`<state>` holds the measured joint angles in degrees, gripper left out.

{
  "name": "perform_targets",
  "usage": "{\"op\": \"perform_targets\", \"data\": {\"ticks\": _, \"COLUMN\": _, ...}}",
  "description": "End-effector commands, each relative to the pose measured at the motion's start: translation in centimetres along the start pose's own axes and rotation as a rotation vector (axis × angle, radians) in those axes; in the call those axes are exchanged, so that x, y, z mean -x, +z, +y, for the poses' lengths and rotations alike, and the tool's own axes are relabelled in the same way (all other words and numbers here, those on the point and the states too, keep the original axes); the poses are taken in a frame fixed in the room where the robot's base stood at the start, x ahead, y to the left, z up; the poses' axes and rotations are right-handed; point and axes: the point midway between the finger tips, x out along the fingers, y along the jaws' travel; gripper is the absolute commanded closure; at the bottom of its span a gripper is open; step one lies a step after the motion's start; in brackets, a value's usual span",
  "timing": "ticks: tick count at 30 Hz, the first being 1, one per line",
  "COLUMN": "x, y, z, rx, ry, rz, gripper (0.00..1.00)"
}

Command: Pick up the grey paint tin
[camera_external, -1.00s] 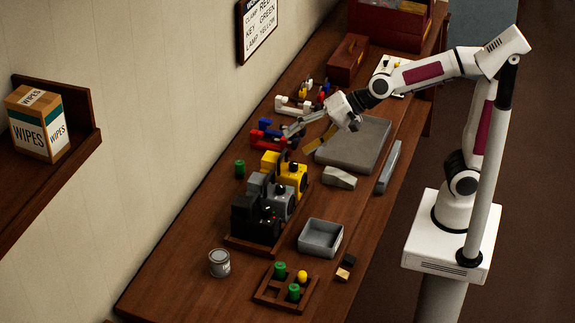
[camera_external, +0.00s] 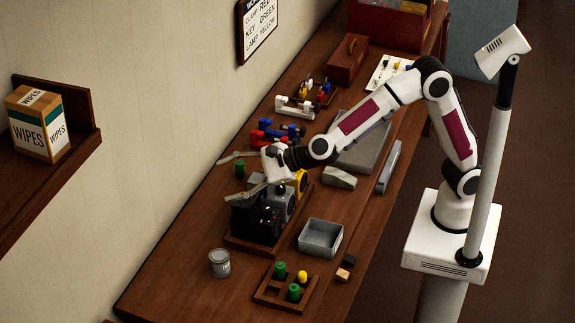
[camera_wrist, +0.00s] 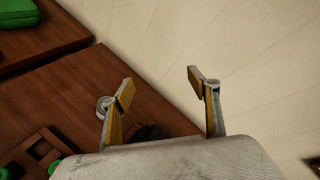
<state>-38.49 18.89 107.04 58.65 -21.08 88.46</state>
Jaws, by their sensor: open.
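The grey paint tin (camera_external: 219,263) stands upright on the brown bench near its front left, close to the wall side. My gripper (camera_external: 222,180) is open and empty. It is above the bench near the black, grey and yellow blocks, farther back than the tin and higher up. Its two fingers point left toward the wall. In the wrist view the fingers of my gripper (camera_wrist: 160,80) are spread wide with nothing between them. The tin's round rim (camera_wrist: 102,106) shows beside the left finger, which hides part of it.
A compartment tray (camera_external: 268,293) with green and yellow pieces is right of the tin. A grey open bin (camera_external: 321,238) is farther right. Bare bench surrounds the tin.

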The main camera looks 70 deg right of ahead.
Motion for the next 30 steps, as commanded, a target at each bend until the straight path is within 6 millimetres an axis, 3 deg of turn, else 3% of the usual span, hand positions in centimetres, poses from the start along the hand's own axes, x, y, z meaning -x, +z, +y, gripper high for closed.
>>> {"op": "perform_targets", "data": {"ticks": 6, "x": -3.1, "y": -0.1, "z": 3.9, "rx": -0.22, "ry": -0.062, "rz": 0.04, "gripper": 0.4}}
{"op": "perform_targets", "data": {"ticks": 15, "x": -6.0, "y": -1.7, "z": 9.5, "rx": -0.504, "ry": -0.176, "rz": 0.097, "gripper": 0.4}}
{"op": "perform_targets", "data": {"ticks": 30, "x": -6.9, "y": -6.7, "z": 19.2, "rx": -0.875, "ry": -0.41, "rz": 0.159, "gripper": 0.4}}
